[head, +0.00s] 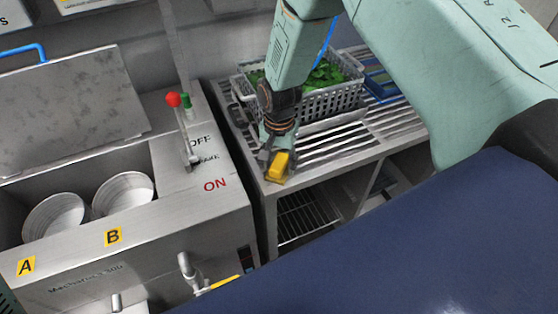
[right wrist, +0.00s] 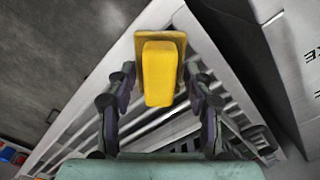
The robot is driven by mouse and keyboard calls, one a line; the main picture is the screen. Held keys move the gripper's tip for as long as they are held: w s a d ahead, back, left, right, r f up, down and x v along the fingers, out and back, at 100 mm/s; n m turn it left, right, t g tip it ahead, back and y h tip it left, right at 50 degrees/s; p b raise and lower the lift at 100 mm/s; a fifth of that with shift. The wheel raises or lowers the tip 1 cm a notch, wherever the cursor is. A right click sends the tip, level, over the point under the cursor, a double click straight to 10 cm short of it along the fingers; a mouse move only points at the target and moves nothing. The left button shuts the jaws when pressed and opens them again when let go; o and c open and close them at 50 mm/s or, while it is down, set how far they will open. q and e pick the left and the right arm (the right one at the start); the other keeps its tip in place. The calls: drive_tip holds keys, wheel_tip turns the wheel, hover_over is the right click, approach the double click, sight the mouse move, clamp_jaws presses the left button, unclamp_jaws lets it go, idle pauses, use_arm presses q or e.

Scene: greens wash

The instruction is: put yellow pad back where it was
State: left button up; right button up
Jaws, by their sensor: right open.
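The yellow pad (head: 279,166) is at the near left corner of the slatted metal rack. In the right wrist view the yellow pad (right wrist: 159,75) is a bright block on a darker yellow backing. My right gripper (head: 272,158) points down at this corner, right at the pad. In the right wrist view its two fingers stand apart, one on each side of the pad, with gaps visible, so the gripper is open. The pad seems to rest on the rack; its underside is hidden. My left gripper is out of view.
A grey basket (head: 318,103) of greens stands behind on the slatted rack (head: 345,143). A blue tray (head: 383,88) lies right of the basket.

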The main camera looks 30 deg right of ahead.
sight(279, 160)
wheel_tip(279, 160, up, 12)
drive_tip(key=r, duration=0.1)
drive_tip(key=s+f+n, duration=0.4)
drive_tip(key=s+f, duration=0.9)
drive_tip(key=f, duration=0.1)
drive_tip(key=s+f+n, duration=0.2)
drive_tip(key=s, duration=0.7)
drive_tip(key=s+a+f+n, duration=0.1)
drive_tip(key=s+f+n, duration=0.1)
drive_tip(key=s, duration=0.7)
drive_tip(key=shift+n+p, duration=0.35)
drive_tip(key=shift+n, duration=0.25)
